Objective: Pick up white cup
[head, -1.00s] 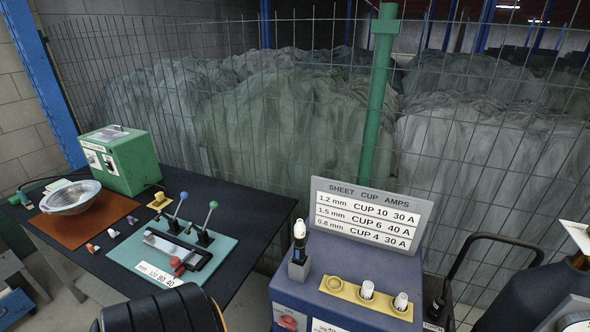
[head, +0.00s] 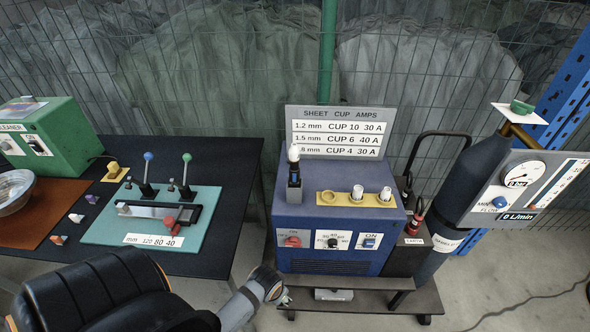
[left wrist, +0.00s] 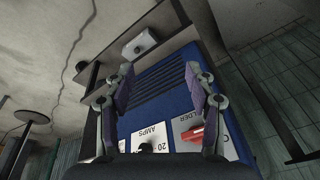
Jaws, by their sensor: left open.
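Two white cups stand upright in the yellow holder (head: 346,202) on the blue welding machine (head: 340,222): a left one (head: 357,192) and a right one (head: 386,195). Another white cup-like tip (head: 293,153) tops the dark torch in its stand at the machine's left. My left gripper (head: 280,292) is low in front of the machine, below and left of the cups. In the left wrist view my left gripper (left wrist: 160,98) is open and empty, facing the machine's blue front. The cups are not visible there. My right gripper is not in view.
The dark table (head: 225,160) at left holds a teal fixture (head: 100,232), a green box (head: 45,140), a metal bowl (head: 14,190) and several small pieces. A sign (head: 340,132) stands behind the cups. A gas cylinder (head: 470,170) stands right. Space above the machine is clear.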

